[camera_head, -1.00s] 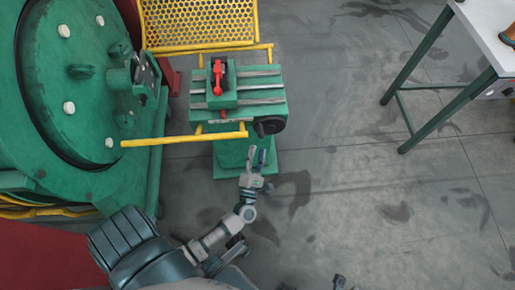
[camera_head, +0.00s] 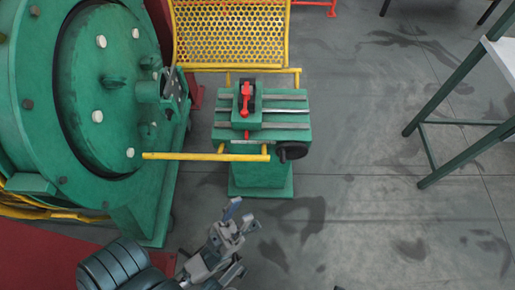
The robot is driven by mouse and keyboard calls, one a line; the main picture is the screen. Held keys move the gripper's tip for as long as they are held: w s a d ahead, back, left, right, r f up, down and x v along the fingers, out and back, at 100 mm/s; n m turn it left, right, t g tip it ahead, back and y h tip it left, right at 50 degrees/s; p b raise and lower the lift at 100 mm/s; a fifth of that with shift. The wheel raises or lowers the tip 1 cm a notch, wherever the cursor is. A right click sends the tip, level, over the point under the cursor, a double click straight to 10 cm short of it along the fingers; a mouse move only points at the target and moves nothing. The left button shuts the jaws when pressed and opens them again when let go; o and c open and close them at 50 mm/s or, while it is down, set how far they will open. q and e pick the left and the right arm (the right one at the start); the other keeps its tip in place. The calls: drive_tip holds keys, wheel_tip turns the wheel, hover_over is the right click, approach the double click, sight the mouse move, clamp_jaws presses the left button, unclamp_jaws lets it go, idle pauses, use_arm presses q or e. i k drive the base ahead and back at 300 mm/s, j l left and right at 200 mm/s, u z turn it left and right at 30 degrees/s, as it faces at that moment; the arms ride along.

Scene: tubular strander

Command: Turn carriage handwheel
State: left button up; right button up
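The carriage handwheel (camera_head: 292,151) is a small black wheel at the right front corner of the green carriage (camera_head: 290,133). The carriage stands on a green pedestal and carries a block with a red lever (camera_head: 245,98). My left gripper (camera_head: 241,215) is below and left of the handwheel in the picture, clear of it. Its two fingers are spread and nothing is between them. A tiny dark tip at the bottom edge may belong to my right gripper; its state cannot be seen.
A large green strander drum (camera_head: 100,100) stands at the left. A yellow bar (camera_head: 205,156) runs from it to the carriage front. A yellow mesh guard (camera_head: 230,35) is behind. A table with green legs (camera_head: 465,85) stands at the right. The floor between is clear.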

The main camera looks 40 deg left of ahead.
sight(288, 150)
drive_tip(key=i+l+u, duration=0.1)
drive_tip(key=u, duration=0.3)
drive_tip(key=i+l+u, duration=0.1)
drive_tip(key=l+u, duration=0.5)
drive_tip(key=u, duration=0.2)
drive_tip(key=l+u, duration=0.5)
drive_tip(key=l, duration=0.5)
drive_tip(key=k+l+u, duration=0.1)
drive_tip(key=l, duration=0.45)
drive_tip(key=k+l+u, duration=0.1)
drive_tip(key=l, duration=0.5)
